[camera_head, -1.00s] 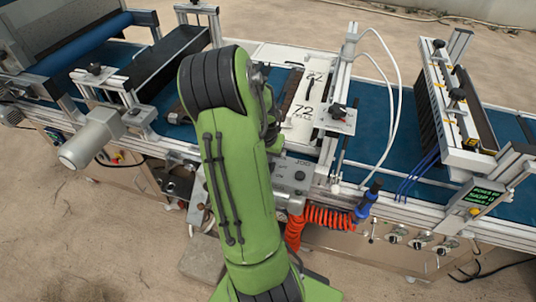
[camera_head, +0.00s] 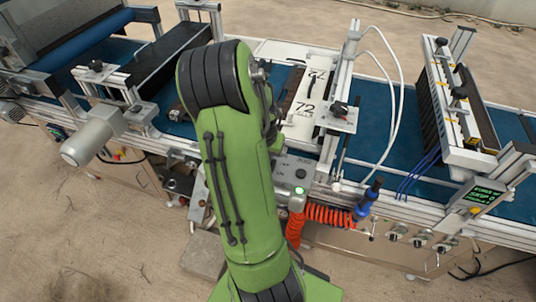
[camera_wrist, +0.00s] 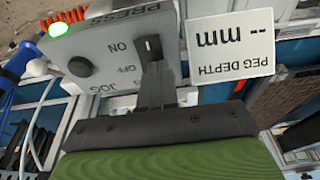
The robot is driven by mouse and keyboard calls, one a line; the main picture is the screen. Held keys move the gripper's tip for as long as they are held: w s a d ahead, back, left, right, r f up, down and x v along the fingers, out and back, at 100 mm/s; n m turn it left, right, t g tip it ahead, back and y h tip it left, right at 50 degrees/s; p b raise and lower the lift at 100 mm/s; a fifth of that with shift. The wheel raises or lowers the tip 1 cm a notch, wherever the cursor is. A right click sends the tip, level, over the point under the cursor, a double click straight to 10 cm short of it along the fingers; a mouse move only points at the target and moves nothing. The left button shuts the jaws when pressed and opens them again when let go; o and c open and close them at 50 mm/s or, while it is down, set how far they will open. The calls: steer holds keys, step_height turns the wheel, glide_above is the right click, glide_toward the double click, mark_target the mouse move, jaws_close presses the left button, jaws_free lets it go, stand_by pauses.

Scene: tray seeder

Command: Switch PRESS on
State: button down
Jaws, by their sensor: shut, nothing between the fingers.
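The grey control box (camera_wrist: 105,62) carries upside-down PRESS, ON, OFF and JOG lettering in the wrist view. Its lamp (camera_wrist: 58,28) glows green, and the lamp also shows lit in the head view (camera_head: 299,190). My gripper (camera_wrist: 152,65) is shut and empty, with its fingertips at the box face beside the ON and OFF marks. The PRESS switch is mostly hidden at the fingertips, so I cannot tell its lever's exact position or whether I touch it. In the head view my arm hides the gripper.
A black knob (camera_wrist: 80,66) sits beside the JOG mark. A white PEG DEPTH plate (camera_wrist: 232,43) stands close to the fingers. An orange coiled hose (camera_head: 328,216) hangs beside the box. The blue conveyor (camera_head: 370,115) runs behind it.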

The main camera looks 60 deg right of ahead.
steer(key=p+v, duration=0.1)
steer(key=v, duration=0.1)
steer(key=p+v, duration=0.2)
steer(key=shift+w+d+r, duration=0.1)
steer(key=shift+d+r, duration=0.05)
steer(key=shift+r, duration=0.25)
steer(key=s+a+r, duration=0.1)
steer(key=a+r, duration=0.4)
steer(key=r, duration=0.2)
steer(key=shift+r, duration=0.35)
